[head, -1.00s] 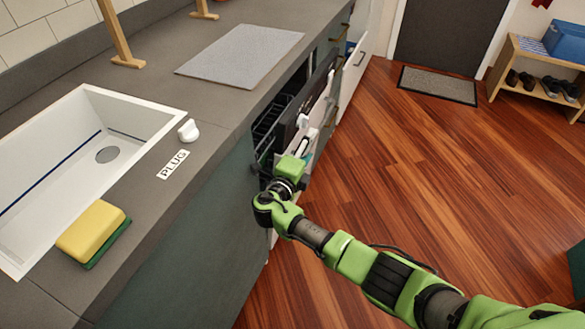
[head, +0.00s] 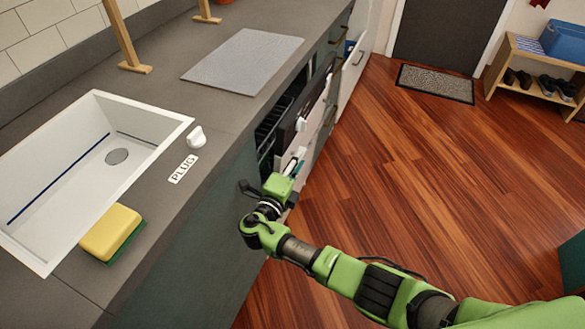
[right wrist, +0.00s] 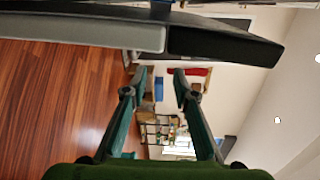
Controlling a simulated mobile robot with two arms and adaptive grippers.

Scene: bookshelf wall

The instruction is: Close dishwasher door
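The dishwasher (head: 268,128) is under the counter, with its dark rack showing. Its door (head: 288,122) stands partly open, with a dark inner side and a pale outer side. My right gripper (head: 272,172) is at the near end of the door, beside the cabinet front; its own body hides part of the contact area. In the right wrist view, the fingers of my right gripper (right wrist: 160,76) are spread with nothing between them. A grey and black panel edge (right wrist: 180,38), apparently the door, crosses above the fingertips. My left gripper is out of view.
The grey counter (head: 215,110) runs along the left with a white sink (head: 75,185), a yellow sponge (head: 110,232) and a grey mat (head: 243,60). Another pale door or drawer (head: 352,65) stands out farther along. The wooden floor (head: 420,170) on the right is clear.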

